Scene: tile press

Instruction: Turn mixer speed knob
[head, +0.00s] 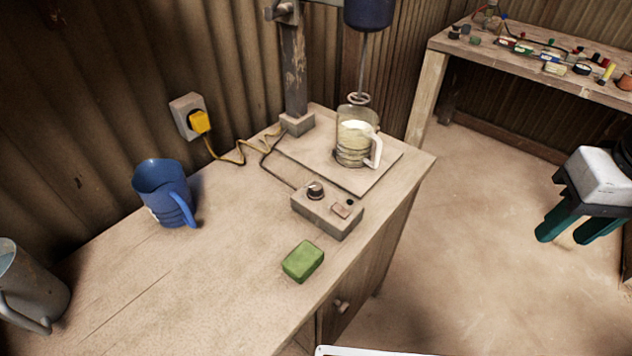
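The mixer speed knob (315,190) is a small dark round knob with a light mark on top. It sits on the upper left of a grey control box (322,218), beside a small rocker-like switch (341,210) and a dark button. The mixer's blue head (369,12) hangs from a post, and its rod ends in a ring at the mouth of a clear jug (353,138) with pale contents. My gripper (562,239), with teal fingers apart, is empty at the right edge, over the floor and well away from the knob.
A green block (303,262) lies in front of the box. A blue jug (165,192) and a grey metal jug (28,285) stand at left. A cable runs from the yellow plug (200,121). A cluttered bench (437,72) stands at back right. Open floor lies between.

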